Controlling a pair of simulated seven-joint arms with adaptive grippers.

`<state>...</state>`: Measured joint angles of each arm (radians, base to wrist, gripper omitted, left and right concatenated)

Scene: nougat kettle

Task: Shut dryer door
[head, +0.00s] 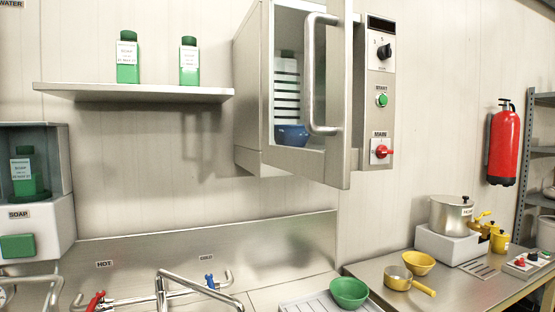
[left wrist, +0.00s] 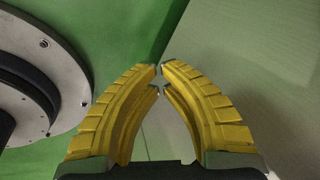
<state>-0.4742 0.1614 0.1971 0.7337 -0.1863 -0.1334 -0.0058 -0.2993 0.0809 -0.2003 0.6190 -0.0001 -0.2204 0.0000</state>
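The dryer (head: 255,90) is a steel cabinet on the wall in the head view. Its door (head: 340,100) stands open, swung out toward me, with a tall curved steel handle (head: 311,75) on it. A blue bowl (head: 291,135) shows inside at the bottom, in front of a slotted panel. The left gripper (left wrist: 160,72) shows only in the left wrist view. Its yellow fingers are apart at the base and their tips nearly meet, with nothing seen between them. Neither gripper shows in the head view, and the dryer is not recognisable in the left wrist view.
A control panel (head: 381,95) with a knob, green button and red switch is right of the door. A shelf (head: 135,92) with green soap bottles is to the left. Below are sink taps (head: 170,290), a green bowl (head: 349,292) and a steel table (head: 440,293) with pots.

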